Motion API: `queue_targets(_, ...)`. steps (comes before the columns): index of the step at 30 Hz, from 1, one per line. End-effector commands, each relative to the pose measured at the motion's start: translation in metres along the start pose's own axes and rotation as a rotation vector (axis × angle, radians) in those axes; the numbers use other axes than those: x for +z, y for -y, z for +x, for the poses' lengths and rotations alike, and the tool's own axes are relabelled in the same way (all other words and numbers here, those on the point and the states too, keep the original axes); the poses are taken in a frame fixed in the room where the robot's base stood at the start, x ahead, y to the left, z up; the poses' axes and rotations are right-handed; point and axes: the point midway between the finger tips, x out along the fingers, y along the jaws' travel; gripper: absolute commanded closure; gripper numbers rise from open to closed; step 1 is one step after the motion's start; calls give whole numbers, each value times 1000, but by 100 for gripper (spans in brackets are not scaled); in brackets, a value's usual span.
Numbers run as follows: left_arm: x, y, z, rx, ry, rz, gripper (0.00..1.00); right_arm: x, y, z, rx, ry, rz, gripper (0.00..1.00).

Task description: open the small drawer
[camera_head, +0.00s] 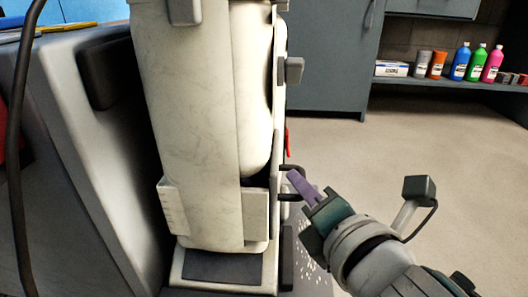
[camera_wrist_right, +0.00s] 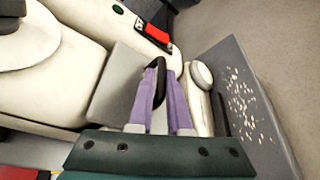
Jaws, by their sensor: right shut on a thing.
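My right gripper (camera_head: 300,185) comes in from the lower right and reaches the right side of a tall off-white machine (camera_head: 190,120). Its purple fingers are closed around a black loop handle (camera_wrist_right: 160,84), as the right wrist view shows. The handle stands out from the machine's side, by a light grey panel (camera_wrist_right: 118,78). The small drawer's front is mostly hidden in the head view, and I cannot tell how far out it is. My left gripper is not in view.
A grey surface with white specks (camera_wrist_right: 250,110) lies low beside the handle. A red piece (camera_wrist_right: 158,36) is on the machine's side. Grey cabinets (camera_head: 320,60) and a shelf with coloured bottles (camera_head: 460,62) stand behind. The floor (camera_head: 430,150) to the right is clear.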

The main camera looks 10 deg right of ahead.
Motion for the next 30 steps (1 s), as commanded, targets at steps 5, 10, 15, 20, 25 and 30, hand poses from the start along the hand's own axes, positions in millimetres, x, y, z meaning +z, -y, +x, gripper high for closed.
queue_targets(5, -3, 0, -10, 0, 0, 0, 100, 15, 14, -8, -14, -2, -10, 100)
queue_targets(10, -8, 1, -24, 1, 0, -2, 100, 52, 42, -24, -18, -1, -13, 100)
queue_targets(15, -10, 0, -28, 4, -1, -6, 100, 83, 69, -38, -17, -1, -9, 100)
queue_targets(20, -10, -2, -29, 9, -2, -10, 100, 96, 80, -45, -15, -2, -4, 100)
queue_targets(25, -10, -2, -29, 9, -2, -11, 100, 98, 82, -46, -14, -3, -2, 100)
queue_targets(30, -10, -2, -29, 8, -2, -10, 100, 97, 82, -45, -14, -3, -2, 100)
